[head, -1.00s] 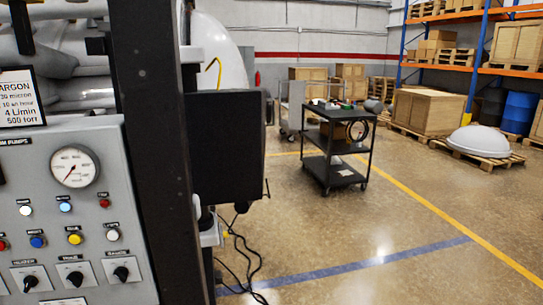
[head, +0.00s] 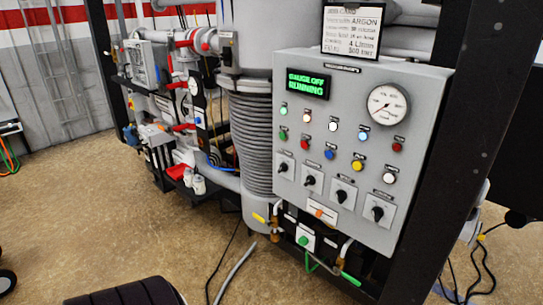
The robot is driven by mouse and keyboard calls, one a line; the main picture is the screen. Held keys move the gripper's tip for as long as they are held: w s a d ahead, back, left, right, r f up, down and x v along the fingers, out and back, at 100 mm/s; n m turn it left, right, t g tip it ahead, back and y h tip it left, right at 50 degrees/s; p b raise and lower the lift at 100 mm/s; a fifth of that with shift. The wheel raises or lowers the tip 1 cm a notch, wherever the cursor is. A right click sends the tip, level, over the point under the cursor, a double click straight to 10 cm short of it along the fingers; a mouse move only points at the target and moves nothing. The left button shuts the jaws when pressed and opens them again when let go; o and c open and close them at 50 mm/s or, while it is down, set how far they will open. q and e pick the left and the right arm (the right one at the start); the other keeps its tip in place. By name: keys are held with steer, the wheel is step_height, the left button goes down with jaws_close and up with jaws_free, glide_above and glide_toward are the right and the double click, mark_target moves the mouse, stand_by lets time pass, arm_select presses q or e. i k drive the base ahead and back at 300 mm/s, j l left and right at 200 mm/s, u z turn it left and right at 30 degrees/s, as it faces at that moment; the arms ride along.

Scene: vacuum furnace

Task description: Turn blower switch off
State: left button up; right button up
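The grey control panel (head: 385,78) fills the right half of the head view, facing me at an angle. Several black rotary switches run in a slanting row along its lower part: a far left one (head: 283,167), one beside it (head: 310,181), a third (head: 341,196) and a far right one (head: 377,213). Their small labels are too blurred to read, so I cannot tell which is the blower switch. A green display (head: 308,84) reads "GAUGE OFF RUNNING". Neither of my grippers is in view.
A round gauge (head: 388,104) and coloured buttons sit above the switches. A black frame post (head: 468,130) stands right of the panel. Ribbed bellows (head: 253,145) and piping are to the left.

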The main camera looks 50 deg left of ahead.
mark_target(283, 167)
steer(key=u, duration=1.55)
